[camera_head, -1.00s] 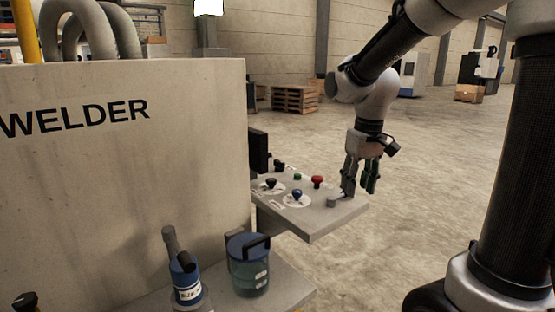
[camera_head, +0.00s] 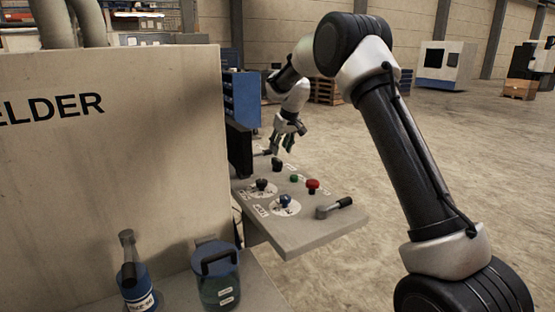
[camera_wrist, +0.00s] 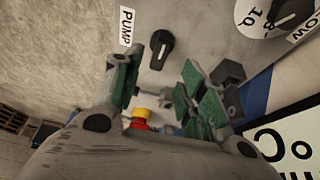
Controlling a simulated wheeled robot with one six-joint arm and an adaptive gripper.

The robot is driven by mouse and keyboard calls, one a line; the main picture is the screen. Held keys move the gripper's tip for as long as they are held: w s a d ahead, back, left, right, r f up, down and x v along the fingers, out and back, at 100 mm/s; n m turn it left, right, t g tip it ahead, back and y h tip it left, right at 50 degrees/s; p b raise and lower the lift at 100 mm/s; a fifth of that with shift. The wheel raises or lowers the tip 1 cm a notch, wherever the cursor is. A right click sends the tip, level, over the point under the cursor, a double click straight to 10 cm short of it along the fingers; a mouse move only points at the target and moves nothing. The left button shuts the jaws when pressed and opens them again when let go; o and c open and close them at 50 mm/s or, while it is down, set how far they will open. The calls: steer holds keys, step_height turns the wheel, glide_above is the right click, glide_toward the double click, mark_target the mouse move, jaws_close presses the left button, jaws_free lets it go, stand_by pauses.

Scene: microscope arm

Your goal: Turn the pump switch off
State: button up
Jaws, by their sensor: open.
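The pump switch (camera_wrist: 161,48) is a black rotary knob on the grey panel, beside a white PUMP label (camera_wrist: 126,27) in the wrist view. In the head view, the black knob (camera_head: 277,165) at the panel's far side appears to be this switch. My gripper (camera_head: 286,145) is above the far end of the panel, pointing down. In the wrist view my gripper (camera_wrist: 160,88) has its two green-padded fingers spread apart, with nothing held. The knob lies ahead of the fingertips, apart from them. The knob's setting is hard to read.
The panel (camera_head: 325,228) also carries a black dial knob (camera_head: 262,184), a blue knob (camera_head: 285,201), a green button (camera_head: 294,178), a red button (camera_head: 313,186) and a lever (camera_head: 335,207). A dark screen (camera_head: 239,152) stands at its left. The welder cabinet (camera_head: 110,160) is left.

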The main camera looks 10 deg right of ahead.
mark_target(277, 160)
steer(key=x, duration=0.7)
jaws_close()
